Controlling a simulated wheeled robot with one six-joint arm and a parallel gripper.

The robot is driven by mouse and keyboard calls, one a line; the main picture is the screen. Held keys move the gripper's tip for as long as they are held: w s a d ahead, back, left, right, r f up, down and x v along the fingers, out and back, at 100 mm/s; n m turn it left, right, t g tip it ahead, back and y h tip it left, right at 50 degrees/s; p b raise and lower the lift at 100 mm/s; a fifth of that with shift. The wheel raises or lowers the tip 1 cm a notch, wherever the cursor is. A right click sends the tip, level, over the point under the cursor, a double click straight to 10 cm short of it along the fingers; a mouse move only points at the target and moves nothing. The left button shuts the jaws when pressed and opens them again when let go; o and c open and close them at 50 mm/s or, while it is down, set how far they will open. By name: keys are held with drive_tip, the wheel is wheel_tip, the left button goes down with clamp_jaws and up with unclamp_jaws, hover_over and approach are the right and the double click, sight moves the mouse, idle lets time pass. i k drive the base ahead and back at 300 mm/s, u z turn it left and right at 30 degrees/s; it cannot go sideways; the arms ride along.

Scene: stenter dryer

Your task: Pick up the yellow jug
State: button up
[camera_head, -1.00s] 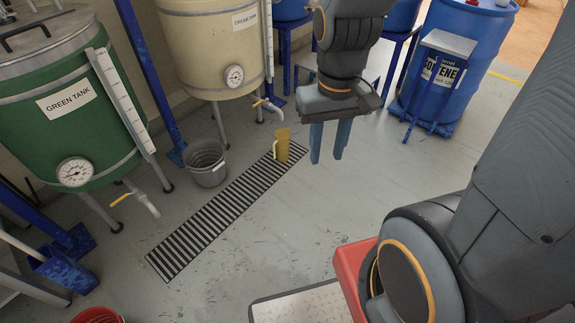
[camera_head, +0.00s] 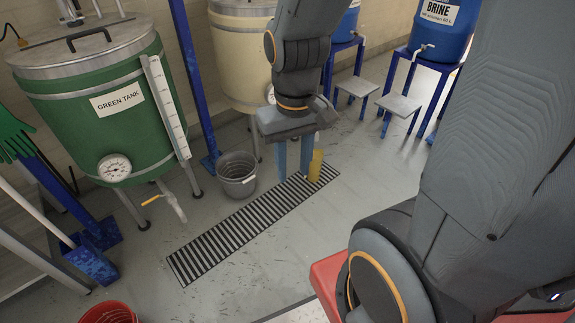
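The yellow jug (camera_head: 315,166) stands upright at the far end of the floor drain grate, below the cream tank. Its left side is partly hidden behind my gripper, so its handle does not show. My gripper (camera_head: 293,176) points down, just left of the jug in the picture and nearer to the camera. Its two blue-grey fingers are apart with nothing between them. I cannot tell the exact height of the fingertips above the floor.
A grey bucket (camera_head: 237,174) stands left of the grate (camera_head: 235,232). The green tank (camera_head: 108,112) is at left and the cream tank (camera_head: 240,65) is behind my arm. Blue stands and a brine barrel (camera_head: 440,28) are at back right. A red bucket (camera_head: 108,313) sits at bottom left.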

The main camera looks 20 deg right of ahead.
sight(315, 168)
drive_tip(key=z, duration=0.05)
drive_tip(key=i, duration=1.15)
drive_tip(key=z, duration=0.6)
